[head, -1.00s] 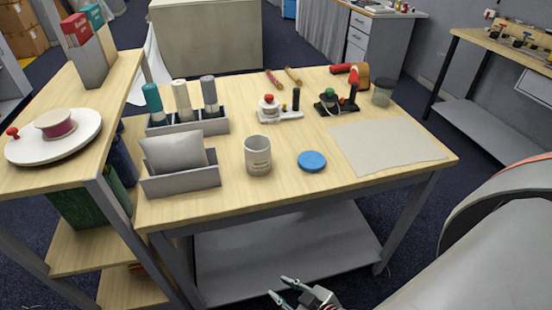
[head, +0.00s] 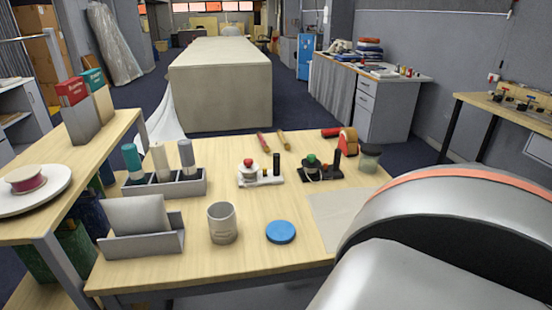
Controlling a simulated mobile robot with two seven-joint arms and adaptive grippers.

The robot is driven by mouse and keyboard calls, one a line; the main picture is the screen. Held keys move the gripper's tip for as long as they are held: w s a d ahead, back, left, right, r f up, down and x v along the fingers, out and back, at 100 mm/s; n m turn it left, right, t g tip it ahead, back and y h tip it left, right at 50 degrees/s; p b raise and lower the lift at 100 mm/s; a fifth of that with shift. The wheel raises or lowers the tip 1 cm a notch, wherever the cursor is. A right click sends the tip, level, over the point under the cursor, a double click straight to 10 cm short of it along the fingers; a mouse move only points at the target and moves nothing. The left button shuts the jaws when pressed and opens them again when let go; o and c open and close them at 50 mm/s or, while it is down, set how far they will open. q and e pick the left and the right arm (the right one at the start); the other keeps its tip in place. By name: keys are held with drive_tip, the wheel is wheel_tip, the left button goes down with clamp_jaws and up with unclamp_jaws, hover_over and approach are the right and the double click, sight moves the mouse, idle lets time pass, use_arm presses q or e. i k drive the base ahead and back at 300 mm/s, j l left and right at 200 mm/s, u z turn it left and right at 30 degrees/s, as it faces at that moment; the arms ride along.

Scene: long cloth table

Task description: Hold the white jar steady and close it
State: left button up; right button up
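The white jar (head: 222,225), greyish in this light, stands upright and open-topped near the front edge of the wooden table in the head view. A round blue lid (head: 281,232) lies flat on the table to the right of the jar, apart from it. Neither of my grippers is in view. A large grey arm part of mine covers the lower right of the picture and hides the table's right front corner.
A grey holder (head: 142,247) with a pale block stands left of the jar. Behind are a tray of bottles (head: 180,187), two small tool stands (head: 262,180) (head: 322,174) and a glass jar (head: 369,158). A beige mat (head: 335,215) lies at right. The table around the lid is clear.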

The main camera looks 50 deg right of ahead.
sight(222, 216)
drive_tip(key=k+l+u, duration=0.1)
drive_tip(key=k+l, duration=0.25)
drive_tip(key=l, duration=0.2)
drive_tip(key=k+l+u, duration=0.15)
drive_tip(key=k+l, duration=0.2)
drive_tip(key=l, duration=0.2)
